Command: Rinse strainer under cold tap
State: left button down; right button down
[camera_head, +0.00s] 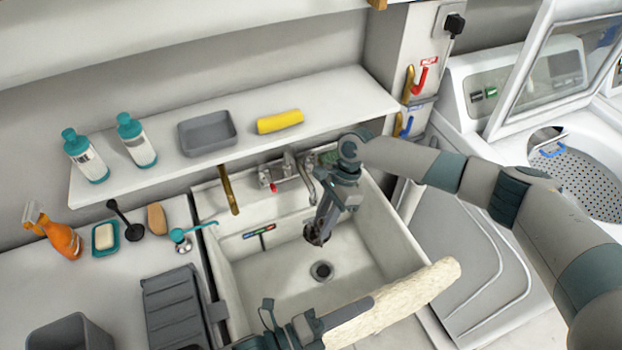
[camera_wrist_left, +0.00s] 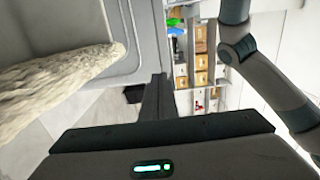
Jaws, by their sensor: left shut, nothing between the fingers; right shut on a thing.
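The sink (camera_head: 372,245) is in the middle of the head view, its drain (camera_head: 321,271) visible. The metal tap (camera_head: 309,182) stands at its back, with a red-marked handle (camera_head: 273,187) to the left. My right gripper (camera_head: 315,234) points down into the basin. It is shut on a small dark thing, mostly hidden, which may be the strainer; I cannot tell. My left gripper (camera_head: 370,301) is shut and empty above the sink's front edge, beside a fuzzy cream roll (camera_head: 420,284). Its shut fingers (camera_wrist_left: 158,90) and the roll (camera_wrist_left: 60,82) show in the left wrist view.
The counter at left holds a spray bottle (camera_head: 62,240), soap dish (camera_head: 105,237), black ladle-like tool (camera_head: 122,220), teal-handled tool (camera_head: 182,240) and grey rack (camera_head: 170,305). Red (camera_head: 420,78) and blue (camera_head: 404,126) wall valves are right of the shelf (camera_head: 345,92). A washer (camera_head: 470,250) stands at right.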

pick_arm(q)
jog(key=w+r+t+h, duration=0.1)
jog(key=w+r+h, duration=0.25)
jog(key=r, duration=0.95)
jog(key=w+r+t+h, duration=0.2)
jog(key=w+r+h, duration=0.15)
jog(key=r, duration=0.95)
jog(key=w+a+r+n+t+y, duration=0.2)
jog(key=w+a+r+n+t, duration=0.1)
jog(key=w+a+r+n, duration=0.25)
jog(key=w+a+f+n+y, duration=0.35)
jog(key=w+f+n, duration=0.45)
jog(key=n, duration=0.5)
jog(key=w+a+f+n+y, duration=0.3)
jog(key=w+f+n+y, duration=0.2)
jog(key=w+f+n, duration=0.65)
jog(key=a+f+n+g, duration=0.1)
jog(key=a+f+n, duration=0.2)
jog(key=n, duration=0.5)
jog(key=s+a+f+n+g+y, duration=0.1)
jog(key=a+f+n, duration=0.3)
jog(key=n, duration=0.5)
jog(key=s+a+f+n+g+y, duration=0.1)
jog(key=a+f+n+g, duration=0.2)
jog(key=n, duration=0.6)
jog(key=shift+s+a+f, duration=0.2)
jog(key=shift+a+f, duration=0.2)
jog(key=shift+a, duration=0.8)
